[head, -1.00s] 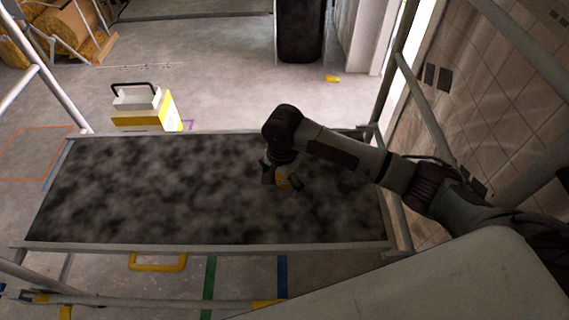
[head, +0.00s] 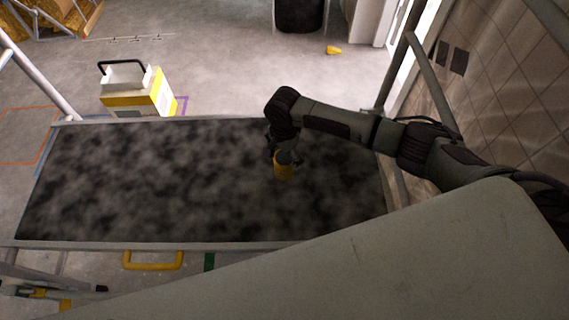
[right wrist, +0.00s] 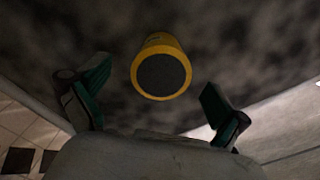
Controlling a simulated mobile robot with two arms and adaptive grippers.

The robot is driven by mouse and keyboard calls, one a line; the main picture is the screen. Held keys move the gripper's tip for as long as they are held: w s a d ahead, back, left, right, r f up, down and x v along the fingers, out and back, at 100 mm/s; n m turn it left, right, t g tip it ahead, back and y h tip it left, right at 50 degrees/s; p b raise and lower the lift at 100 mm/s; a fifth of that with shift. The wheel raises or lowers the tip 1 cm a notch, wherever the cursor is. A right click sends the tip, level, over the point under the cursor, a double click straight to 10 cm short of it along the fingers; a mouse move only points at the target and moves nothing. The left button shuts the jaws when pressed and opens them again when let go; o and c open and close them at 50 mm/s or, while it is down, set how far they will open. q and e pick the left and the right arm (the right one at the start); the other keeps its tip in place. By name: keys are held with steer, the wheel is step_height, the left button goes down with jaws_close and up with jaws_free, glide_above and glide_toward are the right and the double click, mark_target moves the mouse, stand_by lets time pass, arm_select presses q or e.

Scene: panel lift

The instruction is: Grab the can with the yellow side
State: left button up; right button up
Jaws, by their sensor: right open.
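The can (head: 284,172) has a yellow side and stands on the dark mottled platform (head: 120,180) in the head view. In the right wrist view the can (right wrist: 161,68) shows its dark round end and yellow side, between and beyond the two fingers. My right gripper (head: 283,157) is just above and beside the can in the head view, partly hiding it. In the right wrist view the right gripper (right wrist: 155,92) is open, its green-padded fingers apart on either side, with no visible contact on the can. My left gripper is not in view.
A white and yellow box (head: 138,92) with a black handle stands on the floor behind the platform. Metal scaffold rails (head: 40,75) frame the platform. A tiled wall (head: 500,80) is at the right. The platform's left part is bare.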

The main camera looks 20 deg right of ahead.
steer(key=shift+f, duration=0.3)
steer(key=f, duration=0.4)
steer(key=shift+w+d+f, duration=0.15)
steer(key=shift+w+f, duration=0.05)
steer(key=shift+w, duration=0.1)
steer(key=shift+f, duration=0.2)
steer(key=shift+c, duration=1.9)
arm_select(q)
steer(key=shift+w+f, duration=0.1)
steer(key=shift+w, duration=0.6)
arm_select(e)
steer(key=c, duration=1.1)
steer(key=shift+r, duration=0.1)
